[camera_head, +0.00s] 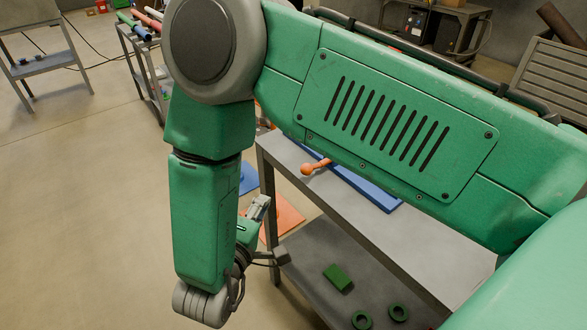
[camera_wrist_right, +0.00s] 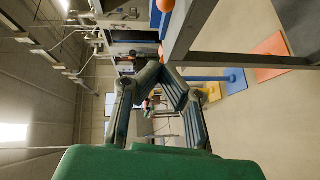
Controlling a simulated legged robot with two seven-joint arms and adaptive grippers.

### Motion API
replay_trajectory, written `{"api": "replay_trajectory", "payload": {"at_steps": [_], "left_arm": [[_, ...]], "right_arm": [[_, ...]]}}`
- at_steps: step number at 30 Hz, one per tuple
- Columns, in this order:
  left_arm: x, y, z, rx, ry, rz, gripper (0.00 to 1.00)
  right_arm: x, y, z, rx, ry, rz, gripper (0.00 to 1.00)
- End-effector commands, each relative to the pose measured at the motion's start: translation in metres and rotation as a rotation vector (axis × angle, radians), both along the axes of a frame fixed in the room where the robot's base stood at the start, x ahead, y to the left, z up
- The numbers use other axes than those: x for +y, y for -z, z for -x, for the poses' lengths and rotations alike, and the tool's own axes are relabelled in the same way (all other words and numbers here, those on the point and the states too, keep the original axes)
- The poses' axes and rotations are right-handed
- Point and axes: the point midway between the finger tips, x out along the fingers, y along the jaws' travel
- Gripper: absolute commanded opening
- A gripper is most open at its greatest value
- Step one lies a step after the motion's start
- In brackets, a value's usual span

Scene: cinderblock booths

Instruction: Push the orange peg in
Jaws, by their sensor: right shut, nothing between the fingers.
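My left gripper is in neither view.
A blue board (camera_head: 372,190) lies on the grey table (camera_head: 440,245). The lower shelf carries a green block (camera_head: 338,277) and green rings (camera_head: 362,319). Orange (camera_head: 285,218) and blue (camera_head: 248,178) flat pieces are on the floor. Open floor lies to the left.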

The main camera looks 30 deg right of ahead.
Motion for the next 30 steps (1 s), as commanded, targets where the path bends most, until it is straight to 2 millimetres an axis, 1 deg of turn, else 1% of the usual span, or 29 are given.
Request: {"api": "replay_trajectory", "payload": {"at_steps": [5, 8, 11, 18, 22, 25, 30], "left_arm": [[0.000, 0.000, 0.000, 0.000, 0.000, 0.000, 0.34], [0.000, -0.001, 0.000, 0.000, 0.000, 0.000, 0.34], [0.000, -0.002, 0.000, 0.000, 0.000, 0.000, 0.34], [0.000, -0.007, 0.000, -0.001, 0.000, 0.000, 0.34], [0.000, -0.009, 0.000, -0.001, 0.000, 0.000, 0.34], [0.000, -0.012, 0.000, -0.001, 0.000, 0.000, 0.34], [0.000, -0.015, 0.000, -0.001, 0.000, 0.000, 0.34]], "right_arm": [[-0.001, 0.000, -0.001, -0.001, 0.000, -0.001, 0.00], [-0.007, 0.001, -0.006, -0.001, 0.002, -0.002, 0.00], [-0.019, 0.003, -0.015, 0.000, 0.002, -0.001, 0.00], [-0.060, 0.010, -0.046, 0.000, 0.004, -0.002, 0.00], [-0.080, 0.013, -0.063, -0.001, 0.002, -0.003, 0.00], [-0.095, 0.016, -0.060, 0.002, 0.002, -0.001, 0.00], [-0.111, 0.019, -0.058, 0.000, 0.000, -0.001, 0.00]]}}
